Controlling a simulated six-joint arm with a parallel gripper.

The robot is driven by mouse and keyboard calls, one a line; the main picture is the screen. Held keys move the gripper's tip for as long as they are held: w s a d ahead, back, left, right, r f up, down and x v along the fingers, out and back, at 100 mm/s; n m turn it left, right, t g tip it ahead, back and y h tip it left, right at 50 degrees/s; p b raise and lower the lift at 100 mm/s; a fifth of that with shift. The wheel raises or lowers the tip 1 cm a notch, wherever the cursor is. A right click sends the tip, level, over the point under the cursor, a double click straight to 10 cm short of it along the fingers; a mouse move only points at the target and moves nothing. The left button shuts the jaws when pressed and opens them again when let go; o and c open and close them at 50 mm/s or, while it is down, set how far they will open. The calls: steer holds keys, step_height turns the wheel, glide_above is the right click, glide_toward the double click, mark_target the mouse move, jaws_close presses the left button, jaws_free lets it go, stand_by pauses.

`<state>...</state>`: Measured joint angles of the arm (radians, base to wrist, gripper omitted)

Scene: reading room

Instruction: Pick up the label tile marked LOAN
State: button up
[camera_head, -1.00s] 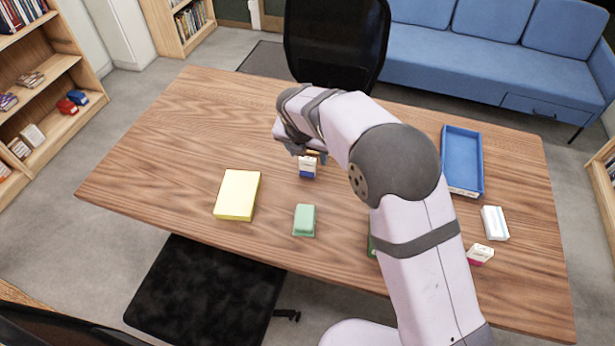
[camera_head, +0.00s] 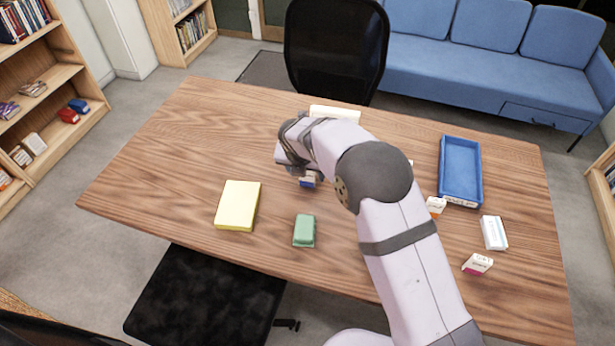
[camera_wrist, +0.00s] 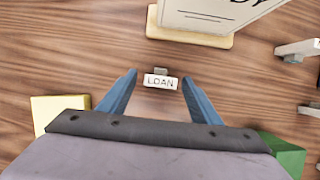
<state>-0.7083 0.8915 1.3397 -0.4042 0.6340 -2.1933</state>
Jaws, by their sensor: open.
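The label tile marked LOAN (camera_wrist: 161,82) shows its white lettered face in the wrist view, between the two blue fingertips and apart from both. My gripper (camera_wrist: 158,84) is open and empty, with one finger to each side of the tile. The wrist view does not show clearly how high the fingertips are above the table.
A yellow block (camera_head: 238,205) lies left and a green block (camera_head: 304,231) nearer. A pale stand (camera_head: 335,113) is behind my gripper. To the right are a blue tray (camera_head: 444,175) and small boxes (camera_head: 478,264) (camera_head: 494,232). The table's left side is clear.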

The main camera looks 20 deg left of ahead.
steer(key=shift+x, duration=1)
steer(key=shift+c, duration=0.6)
steer(key=c, duration=1)
steer(key=shift+r, duration=0.15)
step_height(320, 180, up, 10)
steer(key=shift+f+b, duration=0.1)
steer(key=shift+b, duration=0.45)
